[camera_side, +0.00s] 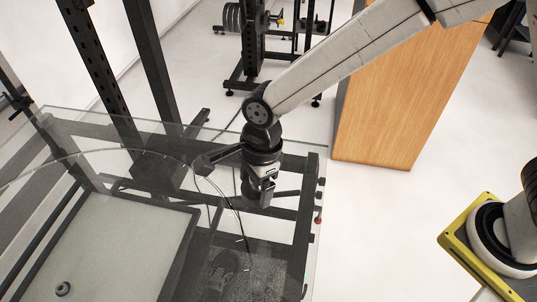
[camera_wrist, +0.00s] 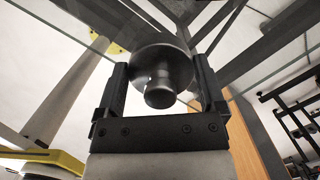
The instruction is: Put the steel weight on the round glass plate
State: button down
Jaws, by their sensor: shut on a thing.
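My gripper (camera_side: 265,197) hangs down over the right part of the glass top in the side view. In the wrist view, my gripper (camera_wrist: 162,72) has its two black fingers on either side of the steel weight (camera_wrist: 160,68), a grey metal disc with a short round knob, and is shut on it.
A small grey round object (camera_side: 63,289) shows over a pale square panel (camera_side: 110,245) at the lower left. Dark metal frame bars (camera_side: 305,215) run under the glass. A wooden box (camera_side: 395,95) stands behind, and a yellow-edged base (camera_side: 460,240) is at the right.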

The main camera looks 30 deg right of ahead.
jog(key=a, duration=0.3)
jog(key=s+a, duration=0.1)
jog(key=a, duration=0.1)
jog(key=shift+a, duration=0.4)
jog(key=w+a+f, duration=0.2)
jog(key=w, duration=0.1)
jog(key=w+a+f, duration=0.5)
jog(key=w, duration=0.1)
jog(key=shift+w+a+f, duration=0.2)
jog(key=shift+w+f, duration=0.05)
jog(key=shift+f, duration=0.15)
jog(key=shift+w+a+f, duration=0.45)
jog(key=shift+w+f, duration=0.1)
jog(key=shift+f, duration=0.2)
